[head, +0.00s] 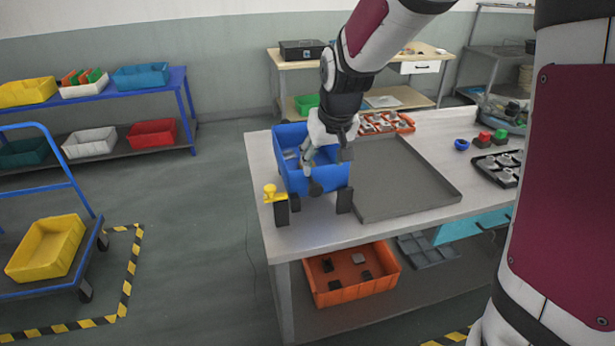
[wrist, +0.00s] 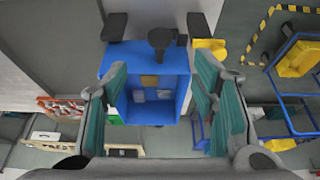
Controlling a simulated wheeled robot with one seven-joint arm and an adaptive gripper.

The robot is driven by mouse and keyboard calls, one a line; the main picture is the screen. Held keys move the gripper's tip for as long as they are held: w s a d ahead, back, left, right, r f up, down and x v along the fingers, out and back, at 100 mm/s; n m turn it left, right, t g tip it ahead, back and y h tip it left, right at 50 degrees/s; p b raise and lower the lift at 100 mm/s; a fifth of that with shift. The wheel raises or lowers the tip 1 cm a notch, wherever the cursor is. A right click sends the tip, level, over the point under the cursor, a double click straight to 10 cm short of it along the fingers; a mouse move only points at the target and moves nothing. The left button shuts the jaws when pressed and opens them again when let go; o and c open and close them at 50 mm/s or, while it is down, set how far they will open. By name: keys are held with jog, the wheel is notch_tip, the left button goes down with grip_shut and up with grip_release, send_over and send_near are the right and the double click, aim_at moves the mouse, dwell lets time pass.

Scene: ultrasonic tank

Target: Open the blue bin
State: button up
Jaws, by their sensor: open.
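The blue bin (head: 318,180) sits on the left end of the grey workbench, its top open to view. In the wrist view the bin (wrist: 146,58) shows a brown block and several grey pieces inside. A black round knob (wrist: 162,38) on a stem shows at the bin's front side; it also shows in the head view (head: 315,188). My gripper (head: 326,163) is above the bin, pointing down. In the wrist view my gripper (wrist: 160,72) is open, fingers apart on either side of the bin, with nothing between them. Whether the fingers touch the bin, I cannot tell.
Black posts (head: 345,200) stand in front of the bin, with a yellow knob-like piece (head: 271,193) at the left one. An empty grey tray (head: 395,185) lies to the right. An orange parts tray (head: 385,123) is behind. An orange bin (head: 352,285) sits below.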

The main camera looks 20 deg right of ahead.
aim_at(317, 186)
jog(key=x, duration=1.2)
jog(key=shift+f+p, duration=0.3)
jog(key=shift+p, duration=0.1)
jog(key=shift+c, duration=0.5)
grip_shut()
